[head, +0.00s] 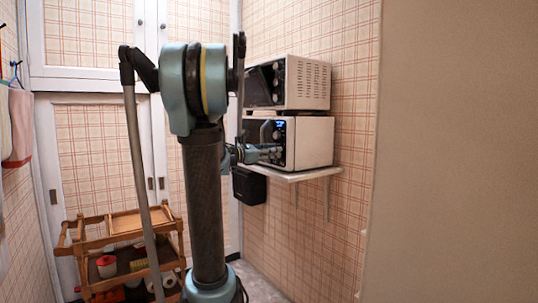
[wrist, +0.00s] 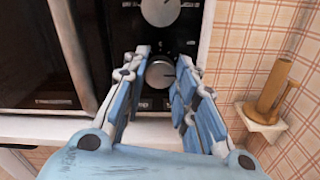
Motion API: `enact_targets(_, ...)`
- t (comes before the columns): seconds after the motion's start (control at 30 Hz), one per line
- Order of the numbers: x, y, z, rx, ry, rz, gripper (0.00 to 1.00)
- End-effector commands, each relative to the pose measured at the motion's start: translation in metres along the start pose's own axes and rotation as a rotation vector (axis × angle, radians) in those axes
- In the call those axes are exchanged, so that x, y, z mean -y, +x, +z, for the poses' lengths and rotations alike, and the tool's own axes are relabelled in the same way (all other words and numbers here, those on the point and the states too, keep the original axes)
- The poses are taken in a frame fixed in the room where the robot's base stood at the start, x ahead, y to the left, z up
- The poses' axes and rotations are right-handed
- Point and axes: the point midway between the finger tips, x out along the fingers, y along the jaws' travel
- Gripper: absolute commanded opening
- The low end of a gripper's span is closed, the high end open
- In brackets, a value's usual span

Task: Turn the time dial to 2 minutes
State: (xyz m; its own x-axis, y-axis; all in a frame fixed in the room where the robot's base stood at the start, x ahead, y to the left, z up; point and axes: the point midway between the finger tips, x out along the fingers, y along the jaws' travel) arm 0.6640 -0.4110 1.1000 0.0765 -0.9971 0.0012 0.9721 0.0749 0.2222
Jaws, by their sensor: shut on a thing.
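The lower of two white microwaves (head: 312,143) has a black front panel with a small blue display (head: 280,124). In the wrist view two silver round dials sit one above the other: an upper dial (wrist: 160,11) and a lower dial (wrist: 159,74). My gripper (wrist: 163,58) has its two blue fingers on either side of the lower dial and is shut on it. The fingers hide part of its rim. In the head view my gripper (head: 276,151) is at the lower part of the panel. The dial markings are too small to read.
A second microwave (head: 308,82) stands above. A white shelf (head: 303,175) carries the lower one. A wooden object (wrist: 273,88) sits on a small wall ledge at right. A wooden cart (head: 118,265) stands at lower left.

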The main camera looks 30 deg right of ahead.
Motion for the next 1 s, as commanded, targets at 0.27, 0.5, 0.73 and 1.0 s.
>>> enact_targets(0.27, -0.0016, 0.0005, -0.0002, -0.001, 0.031, 0.002, 0.02)
enact_targets(0.5, -0.0018, 0.0004, -0.0002, -0.002, 0.068, 0.003, 0.02)
enact_targets(0.73, -0.0020, 0.0003, -0.0003, -0.002, 0.142, 0.003, 0.02)
enact_targets(1.0, -0.0021, 0.0001, -0.0004, -0.002, 0.256, 0.003, 0.02)
